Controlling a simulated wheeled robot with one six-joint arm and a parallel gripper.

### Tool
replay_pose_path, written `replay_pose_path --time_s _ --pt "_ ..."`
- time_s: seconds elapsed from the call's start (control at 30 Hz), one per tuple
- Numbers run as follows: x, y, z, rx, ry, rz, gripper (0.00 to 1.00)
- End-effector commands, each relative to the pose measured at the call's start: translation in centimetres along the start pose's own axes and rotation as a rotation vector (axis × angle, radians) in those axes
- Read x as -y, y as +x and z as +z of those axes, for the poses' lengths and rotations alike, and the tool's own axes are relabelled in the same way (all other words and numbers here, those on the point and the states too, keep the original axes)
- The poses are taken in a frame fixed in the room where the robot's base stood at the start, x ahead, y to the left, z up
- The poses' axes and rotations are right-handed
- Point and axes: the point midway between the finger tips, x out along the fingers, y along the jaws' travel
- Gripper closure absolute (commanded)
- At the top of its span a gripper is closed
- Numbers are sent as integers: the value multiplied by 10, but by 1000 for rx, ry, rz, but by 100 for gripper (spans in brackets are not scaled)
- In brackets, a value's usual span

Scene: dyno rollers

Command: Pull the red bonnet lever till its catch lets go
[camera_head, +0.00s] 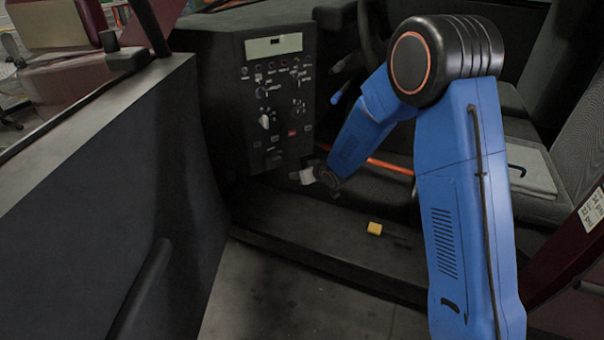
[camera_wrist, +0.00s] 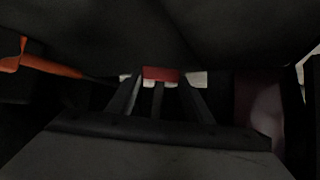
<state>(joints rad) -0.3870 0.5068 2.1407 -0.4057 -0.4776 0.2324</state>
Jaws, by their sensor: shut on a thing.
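The red bonnet lever (camera_wrist: 162,73) shows in the wrist view as a small red block at the upper middle, under a dark overhang. My gripper (camera_wrist: 161,82) is shut on it, with a pale fingertip on each side of the red. In the head view my gripper (camera_head: 303,177) is low under the dashboard, just below the control panel. The lever cannot be made out there. Its mount and catch are hidden in the dark.
The control panel (camera_head: 279,95) stands above my gripper. An orange bar (camera_head: 390,166) runs to the right of it and also shows in the wrist view (camera_wrist: 52,67). A yellow block (camera_head: 374,228) lies on the sill. The open door (camera_head: 110,190) fills the left.

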Motion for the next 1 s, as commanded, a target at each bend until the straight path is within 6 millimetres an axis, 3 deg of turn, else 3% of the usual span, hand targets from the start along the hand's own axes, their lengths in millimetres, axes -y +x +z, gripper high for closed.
replay_pose_path --time_s 0.83,0.87,0.93,1.0 --pt "0 -1 -10 -19 -1 0 94" --pt "0 -1 -10 -19 -2 0 49" --pt "0 -1 -9 -17 -1 0 34" --pt "0 -1 -8 -14 -1 0 34"
